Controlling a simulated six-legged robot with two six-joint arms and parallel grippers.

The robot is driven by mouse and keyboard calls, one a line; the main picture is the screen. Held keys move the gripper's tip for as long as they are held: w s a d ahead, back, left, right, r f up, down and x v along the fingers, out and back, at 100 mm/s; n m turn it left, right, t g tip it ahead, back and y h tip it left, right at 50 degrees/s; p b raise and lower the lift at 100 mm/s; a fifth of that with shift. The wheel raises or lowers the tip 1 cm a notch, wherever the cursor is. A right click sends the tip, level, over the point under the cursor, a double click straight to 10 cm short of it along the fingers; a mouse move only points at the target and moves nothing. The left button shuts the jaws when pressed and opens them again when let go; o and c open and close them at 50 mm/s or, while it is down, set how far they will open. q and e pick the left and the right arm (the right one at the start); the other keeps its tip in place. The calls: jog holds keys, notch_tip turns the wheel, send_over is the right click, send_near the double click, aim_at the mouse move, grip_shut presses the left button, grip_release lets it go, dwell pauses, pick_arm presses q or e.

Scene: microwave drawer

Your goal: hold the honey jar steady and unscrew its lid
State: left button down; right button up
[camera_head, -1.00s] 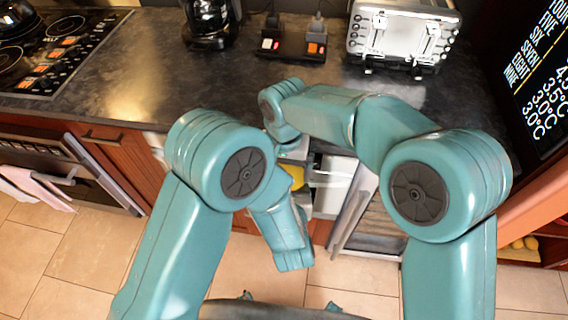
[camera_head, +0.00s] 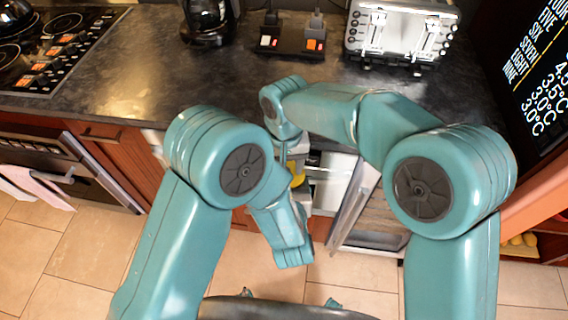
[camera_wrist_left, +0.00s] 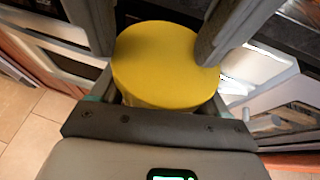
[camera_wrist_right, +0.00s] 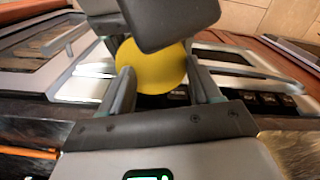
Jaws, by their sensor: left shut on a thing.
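The yellow round lid (camera_wrist_left: 165,55) of the honey jar fills the middle of the left wrist view. It also shows in the right wrist view (camera_wrist_right: 152,72). In the head view only a small yellow patch (camera_head: 298,179) shows between my arms. My left gripper (camera_wrist_left: 160,95) is shut on the jar below the lid; the jar's body is mostly hidden. My right gripper (camera_wrist_right: 160,76) has its fingers apart, one on each side of the lid. Whether they touch it is unclear. Both grippers are largely hidden by my arms in the head view.
The dark countertop (camera_head: 150,70) lies behind my arms, with a hob (camera_head: 55,45), a coffee maker (camera_head: 208,22), a switch block (camera_head: 292,42) and a toaster (camera_head: 400,32). Cabinets and an open appliance door (camera_head: 350,205) stand below and close to the jar. The tiled floor is clear.

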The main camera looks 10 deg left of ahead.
jog(key=o, duration=0.4)
jog(key=shift+s+f, duration=0.15)
jog(key=shift+f, duration=0.2)
jog(key=shift+c, duration=0.2)
jog(key=shift+d, duration=0.1)
notch_tip(320, 180, up, 4)
jog(key=shift+r, duration=0.25)
jog(key=shift+o, duration=1.2)
jog(key=shift+r, duration=0.25)
jog(key=f+m, duration=0.2)
jog(key=f, duration=0.1)
jog(key=f+m, duration=0.1)
jog(key=shift+w+d+f, duration=0.25)
jog(key=shift+w+d, duration=0.1)
